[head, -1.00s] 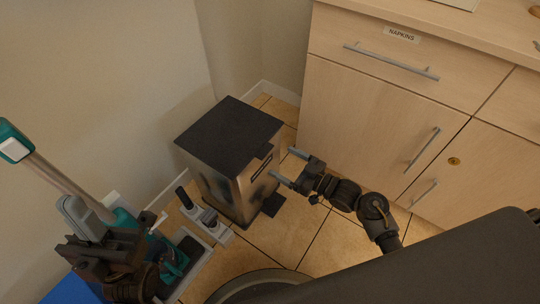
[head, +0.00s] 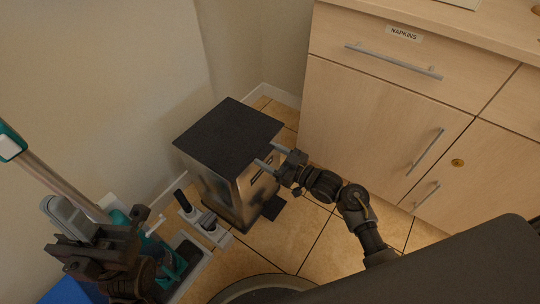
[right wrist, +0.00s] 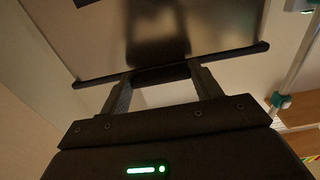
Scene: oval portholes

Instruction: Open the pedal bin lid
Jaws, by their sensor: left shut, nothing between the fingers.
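The pedal bin (head: 240,195) is a metal box with a dark flat lid (head: 228,133), standing on the floor in the head view. Its lid is down. The dark pedal (head: 273,207) sticks out at the foot of its front. My right gripper (head: 267,154) is open, with its fingertips close to the upper front of the bin, just by the lid edge. In the right wrist view its spread fingers (right wrist: 162,88) reach up to the dark lid edge (right wrist: 232,54); contact is unclear. My left gripper (head: 56,207) is shut and empty at lower left, away from the bin.
A wooden cabinet (head: 375,130) with bar handles stands right of the bin. Walls close in behind and left. A toilet-brush-like set (head: 203,219) stands at the bin's near left. A teal-ended pole (head: 50,178) leans at the far left. Tiled floor is clear at right front.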

